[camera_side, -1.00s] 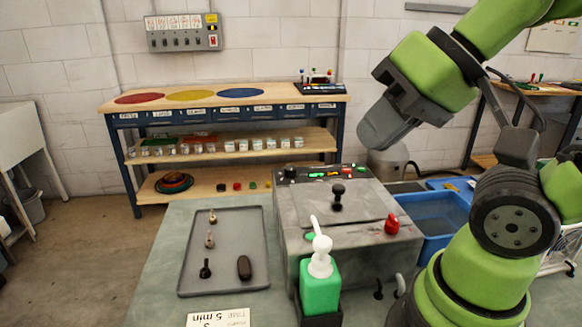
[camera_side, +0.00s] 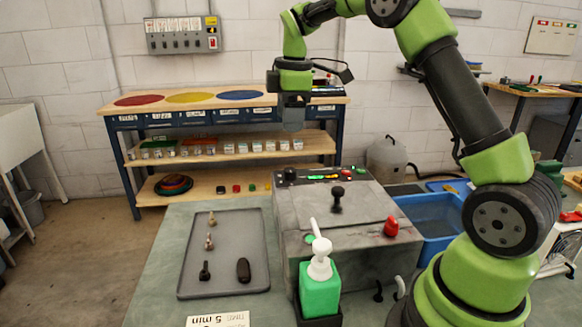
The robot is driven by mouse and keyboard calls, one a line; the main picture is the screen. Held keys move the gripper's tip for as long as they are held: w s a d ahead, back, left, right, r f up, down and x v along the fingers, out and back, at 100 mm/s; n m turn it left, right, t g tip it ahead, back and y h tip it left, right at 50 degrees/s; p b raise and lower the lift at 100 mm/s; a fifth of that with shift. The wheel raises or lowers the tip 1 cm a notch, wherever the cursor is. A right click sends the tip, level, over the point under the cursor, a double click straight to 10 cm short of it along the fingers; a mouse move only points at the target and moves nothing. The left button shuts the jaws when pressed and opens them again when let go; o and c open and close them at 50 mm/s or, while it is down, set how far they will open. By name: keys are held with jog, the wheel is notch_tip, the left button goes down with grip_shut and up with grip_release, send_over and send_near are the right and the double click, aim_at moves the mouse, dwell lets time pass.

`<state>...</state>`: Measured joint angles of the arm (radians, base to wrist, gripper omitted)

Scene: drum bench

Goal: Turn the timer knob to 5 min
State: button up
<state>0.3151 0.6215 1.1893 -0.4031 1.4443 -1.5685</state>
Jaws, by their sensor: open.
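The grey drum machine (camera_side: 300,222) stands on the bench, with a control strip along its back edge. A small dark knob (camera_side: 290,174) sits at the left end of that strip, beside a lit green display (camera_side: 323,177); its setting is too small to read. My gripper (camera_side: 293,128) points down in the air above the left end of the strip, apart from it. It is open with nothing seen between its jaws. A white card (camera_side: 218,319) at the front edge shows "5 min" upside down.
A grey tray (camera_side: 258,225) with several small tools lies left of the machine. A green pump bottle (camera_side: 320,288) stands in front. A black-knobbed lever (camera_side: 337,199) and a red knob (camera_side: 391,226) rise from the machine's top. A blue bin (camera_side: 440,222) is at right.

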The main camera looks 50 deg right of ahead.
aim_at(291, 170)
jog(key=shift+n+g, duration=0.3)
jog(key=shift+n, duration=0.5)
jog(key=d+f, duration=0.1)
jog(key=f, duration=0.3)
jog(key=w+d+f, duration=0.1)
jog(key=f, duration=0.4)
jog(key=d+f, duration=0.1)
jog(key=f, duration=0.3)
jog(key=shift+w+f, duration=0.2)
jog(key=shift+w, duration=0.2)
jog(key=shift+a, duration=0.1)
jog(key=c, duration=0.9)
